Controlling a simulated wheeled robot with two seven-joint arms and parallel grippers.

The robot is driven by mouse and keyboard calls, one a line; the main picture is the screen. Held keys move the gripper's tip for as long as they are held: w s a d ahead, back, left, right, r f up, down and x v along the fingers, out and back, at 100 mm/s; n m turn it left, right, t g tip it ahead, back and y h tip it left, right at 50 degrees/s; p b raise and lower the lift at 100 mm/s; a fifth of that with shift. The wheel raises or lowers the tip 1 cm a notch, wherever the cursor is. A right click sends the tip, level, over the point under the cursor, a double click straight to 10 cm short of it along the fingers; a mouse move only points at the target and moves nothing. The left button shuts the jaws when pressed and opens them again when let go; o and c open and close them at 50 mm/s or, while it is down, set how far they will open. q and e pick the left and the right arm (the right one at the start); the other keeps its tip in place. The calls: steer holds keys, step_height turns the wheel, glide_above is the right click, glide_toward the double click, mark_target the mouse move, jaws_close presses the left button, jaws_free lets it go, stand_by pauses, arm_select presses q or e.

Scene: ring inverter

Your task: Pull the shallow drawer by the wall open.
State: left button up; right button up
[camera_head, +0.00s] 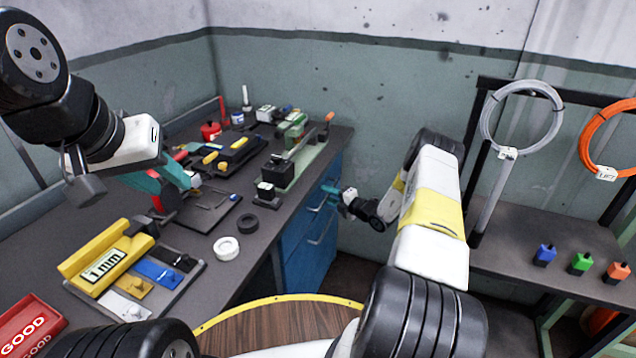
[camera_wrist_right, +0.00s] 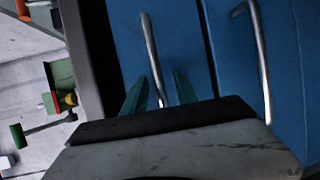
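The blue drawer unit (camera_head: 304,262) stands under the workbench, near the wall. Its top drawer (camera_wrist_right: 184,35) is the shallow one, and its face looks flush with the drawer below. A metal bar handle (camera_wrist_right: 149,45) on the top drawer also shows in the head view (camera_head: 318,206). My right gripper (camera_head: 331,190) is at this handle. In the right wrist view its two teal fingers (camera_wrist_right: 159,90) stand apart, one on each side of the bar, with gaps visible. My left gripper (camera_head: 163,180) is above the bench beside a black stand; its finger opening is unclear.
The lower drawer has its own handle (camera_wrist_right: 259,55). A rack (camera_head: 520,205) with coils and small bottles stands at right. Floor shows between them.

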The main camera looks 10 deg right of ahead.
steer(key=shift+c, duration=0.4)
jaws_close()
stand_by(1.1)
